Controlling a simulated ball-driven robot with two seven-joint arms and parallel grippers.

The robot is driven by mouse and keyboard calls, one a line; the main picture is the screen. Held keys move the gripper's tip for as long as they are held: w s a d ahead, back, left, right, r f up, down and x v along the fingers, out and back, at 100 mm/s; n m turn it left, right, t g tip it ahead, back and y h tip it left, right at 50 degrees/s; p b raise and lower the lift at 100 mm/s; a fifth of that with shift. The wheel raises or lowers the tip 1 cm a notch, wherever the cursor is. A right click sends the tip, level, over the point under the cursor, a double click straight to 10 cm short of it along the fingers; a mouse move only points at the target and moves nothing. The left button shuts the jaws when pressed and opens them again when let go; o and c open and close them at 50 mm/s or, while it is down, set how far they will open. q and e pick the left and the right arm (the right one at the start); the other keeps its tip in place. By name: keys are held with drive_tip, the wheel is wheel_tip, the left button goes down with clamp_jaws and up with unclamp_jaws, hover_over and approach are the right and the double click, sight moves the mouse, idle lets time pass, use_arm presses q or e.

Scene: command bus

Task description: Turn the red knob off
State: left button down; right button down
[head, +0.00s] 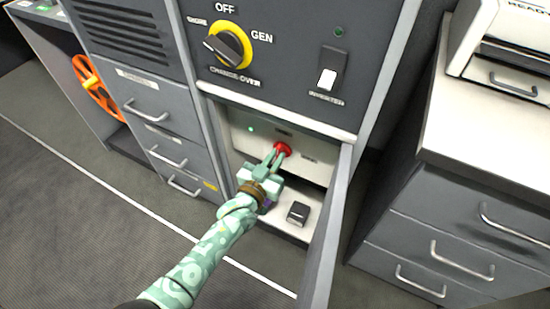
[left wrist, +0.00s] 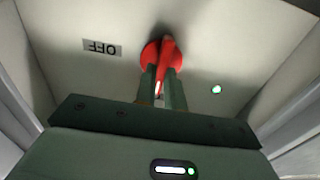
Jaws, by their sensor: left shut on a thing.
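The red knob (head: 283,148) sits on the back panel of an open compartment low in the grey console. My left gripper (head: 273,157) reaches into the compartment and is shut on the knob. In the left wrist view the knob (left wrist: 165,54) is between the two fingers (left wrist: 165,82), which hide part of it. An OFF label (left wrist: 102,48), upside down in that view, is left of the knob. A lit green light (left wrist: 216,90) is to its right. My right gripper is not in view.
The compartment's open door (head: 328,235) stands close to the right of my left arm. A small dark object (head: 298,212) is on the compartment floor. Above are a yellow change-over dial (head: 230,45) and a white switch (head: 327,79). Drawers (head: 160,110) flank the left.

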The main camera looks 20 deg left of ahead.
use_arm(q)
drive_tip(key=shift+m, duration=0.3)
drive_tip(key=shift+s+d+f+m+b, duration=0.1)
drive_tip(key=shift+f+m+b, duration=0.2)
drive_tip(key=shift+m, duration=2.55)
drive_tip(key=shift+d+f+m+b, duration=0.15)
drive_tip(key=shift+m+b, duration=0.3)
drive_tip(key=shift+m, duration=2.45)
drive_tip(key=shift+s+d+f+m+b, duration=0.1)
drive_tip(key=shift+m+b, duration=0.25)
drive_tip(key=shift+m, duration=2.5)
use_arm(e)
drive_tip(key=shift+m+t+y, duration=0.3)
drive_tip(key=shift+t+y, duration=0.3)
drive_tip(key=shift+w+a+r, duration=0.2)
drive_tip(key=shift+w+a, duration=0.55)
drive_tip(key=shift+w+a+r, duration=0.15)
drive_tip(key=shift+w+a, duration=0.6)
use_arm(q)
drive_tip(key=c, duration=1.5)
unclamp_jaws()
drive_tip(key=shift+w+r, duration=0.1)
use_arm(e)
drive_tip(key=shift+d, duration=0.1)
